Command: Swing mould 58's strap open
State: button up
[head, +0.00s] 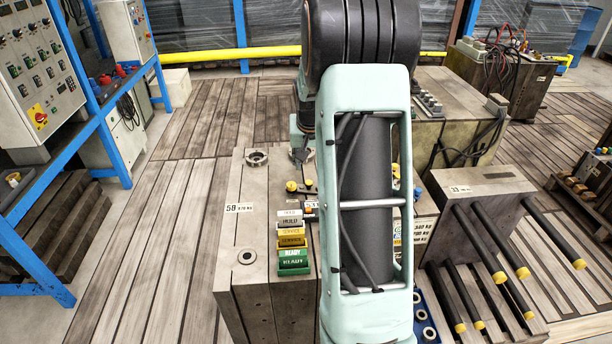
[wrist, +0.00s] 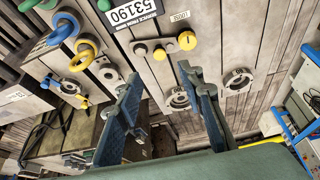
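Mould 58 (head: 240,240) is a grey steel block left of my arm in the head view, with a "58" label on top. Its small strap (head: 306,191) with a yellow knob lies on top, partly hidden by my arm.
Tags (head: 291,243) stand on the mould's near part. Mould 33 (head: 475,188) with yellow-tipped rods stands right. Yellow and green lifting rings (wrist: 85,50) rise from a neighbouring mould in the wrist view. A blue-framed control rack (head: 75,110) is left; plank floor (head: 160,230) between is clear.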

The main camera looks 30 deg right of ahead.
aim_at(309, 183)
jog(key=b+x, duration=0.1)
jog(key=x, duration=0.9)
jog(key=shift+f, duration=0.45)
jog(key=shift+c, duration=0.4)
grip_shut()
